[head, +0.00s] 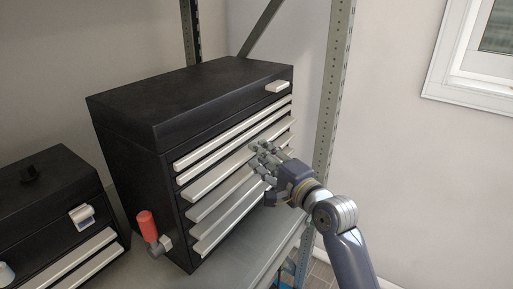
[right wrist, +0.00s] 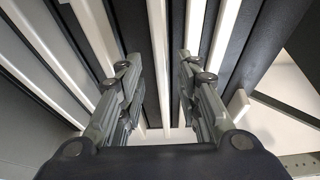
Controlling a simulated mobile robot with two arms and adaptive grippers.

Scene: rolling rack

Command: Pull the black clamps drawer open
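A black tool chest (head: 190,95) stands on a shelf in the head view, with several drawers that have long pale handle strips. No label shows, so I cannot tell which drawer is the clamps one. My right gripper (head: 262,160) is at the chest's front, at the middle drawers, partly covering their handles. In the right wrist view my right gripper (right wrist: 159,66) is open, with its two fingers apart on either side of a pale handle strip (right wrist: 157,45). I cannot tell whether the fingers touch it. My left gripper is not in view.
A second, smaller black tool chest (head: 45,190) stands at the left. A perforated metal rack post (head: 334,95) rises just right of the chest. A window (head: 470,95) is at the far right.

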